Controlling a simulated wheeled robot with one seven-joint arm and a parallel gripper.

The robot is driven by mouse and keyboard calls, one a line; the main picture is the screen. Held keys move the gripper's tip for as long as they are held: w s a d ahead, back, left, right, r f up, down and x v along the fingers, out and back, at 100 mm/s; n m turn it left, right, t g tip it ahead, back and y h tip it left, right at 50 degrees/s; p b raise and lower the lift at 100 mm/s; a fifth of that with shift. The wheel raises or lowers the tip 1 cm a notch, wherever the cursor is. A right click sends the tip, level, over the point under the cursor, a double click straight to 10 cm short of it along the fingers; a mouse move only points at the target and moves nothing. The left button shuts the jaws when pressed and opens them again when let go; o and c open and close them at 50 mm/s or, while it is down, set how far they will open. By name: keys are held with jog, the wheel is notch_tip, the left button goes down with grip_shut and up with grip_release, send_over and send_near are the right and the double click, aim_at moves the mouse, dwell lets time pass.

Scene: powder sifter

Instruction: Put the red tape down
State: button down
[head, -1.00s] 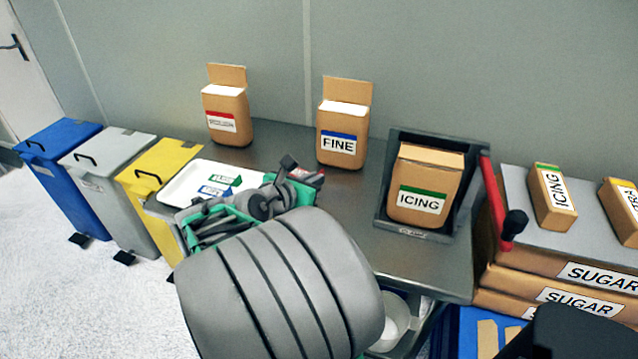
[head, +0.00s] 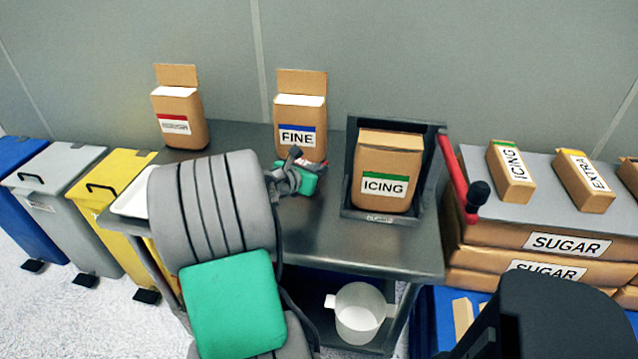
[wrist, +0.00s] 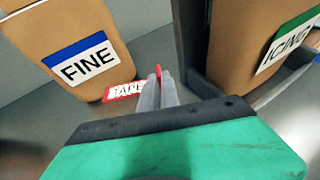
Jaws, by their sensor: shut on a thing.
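The red tape (wrist: 122,90) is a red-bordered white label with a thin upright red part. In the wrist view my gripper (wrist: 158,84) is shut on that upright part, its fingers close together. The label is at the foot of the brown FINE bag (wrist: 75,45), low over or on the metal table; I cannot tell whether it touches. In the head view my gripper (head: 300,170) is in front of the FINE bag (head: 300,118), and the tape is mostly hidden there.
The ICING bag (head: 385,165) stands in a dark holder (head: 438,150) with a red lever (head: 452,172) at right. A red-labelled bag (head: 178,108) is at back left. The white tray (head: 130,206) is mostly hidden by my arm. Free table (head: 340,240) lies in front.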

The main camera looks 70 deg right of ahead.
jog(key=shift+w+d+f, duration=0.15)
jog(key=shift+d+f, duration=0.6)
jog(key=shift+f, duration=0.2)
jog(key=shift+d+f+b, duration=0.15)
jog(key=shift+f+b, duration=0.1)
jog(key=shift+f, duration=0.65)
jog(key=shift+d+f+b, duration=0.15)
jog(key=shift+f+b, duration=0.05)
jog(key=shift+f, duration=0.7)
jog(key=shift+f, duration=0.15)
jog(key=c, duration=1.6)
grip_release()
